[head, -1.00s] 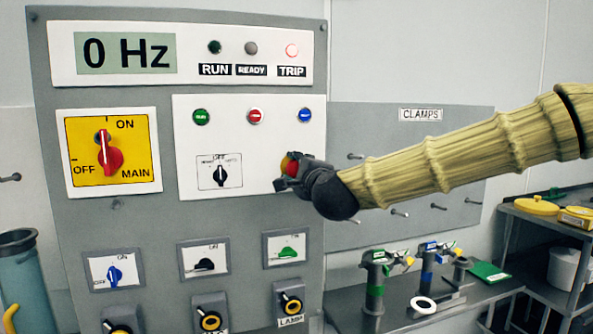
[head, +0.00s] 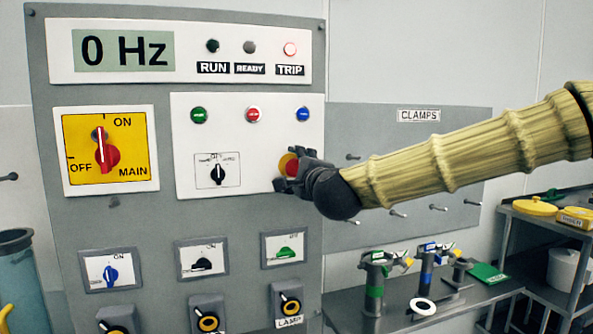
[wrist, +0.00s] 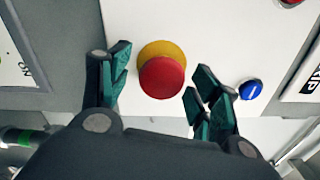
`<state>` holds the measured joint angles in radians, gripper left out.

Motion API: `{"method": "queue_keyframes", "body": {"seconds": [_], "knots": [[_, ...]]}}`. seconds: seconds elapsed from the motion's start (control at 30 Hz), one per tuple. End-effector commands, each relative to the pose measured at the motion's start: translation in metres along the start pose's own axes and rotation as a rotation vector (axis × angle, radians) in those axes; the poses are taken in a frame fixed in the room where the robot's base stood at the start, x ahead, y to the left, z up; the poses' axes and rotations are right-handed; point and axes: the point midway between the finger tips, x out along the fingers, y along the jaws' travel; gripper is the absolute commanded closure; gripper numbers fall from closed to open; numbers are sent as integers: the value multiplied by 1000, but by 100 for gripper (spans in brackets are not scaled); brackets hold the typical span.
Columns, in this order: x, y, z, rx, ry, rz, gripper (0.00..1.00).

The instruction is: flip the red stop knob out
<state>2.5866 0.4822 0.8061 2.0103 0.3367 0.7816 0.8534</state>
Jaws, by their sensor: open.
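The red stop knob (wrist: 162,78) sits on a yellow collar on the white control plate (head: 250,130). In the head view the knob (head: 289,165) is partly hidden behind my gripper (head: 290,180). In the wrist view my gripper (wrist: 155,85) is open, with one dark green finger on each side of the knob.
Green (head: 199,115), red (head: 253,114) and blue (head: 303,114) buttons lie above the knob. A black selector (head: 218,173) and the red main switch (head: 106,157) are to its left. A bench with clamps (head: 375,285) stands below right.

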Motion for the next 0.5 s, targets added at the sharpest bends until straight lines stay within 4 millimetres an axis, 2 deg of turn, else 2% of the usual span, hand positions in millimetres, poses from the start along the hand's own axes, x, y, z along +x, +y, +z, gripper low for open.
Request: {"method": "queue_keyframes", "body": {"seconds": [0.13, 0.23, 0.5], "knots": [[-7, -1, 0, 0, 0, -1, 37], [-19, -2, 0, 1, 0, -2, 37], [-69, -1, 0, 1, 0, 0, 37]]}}
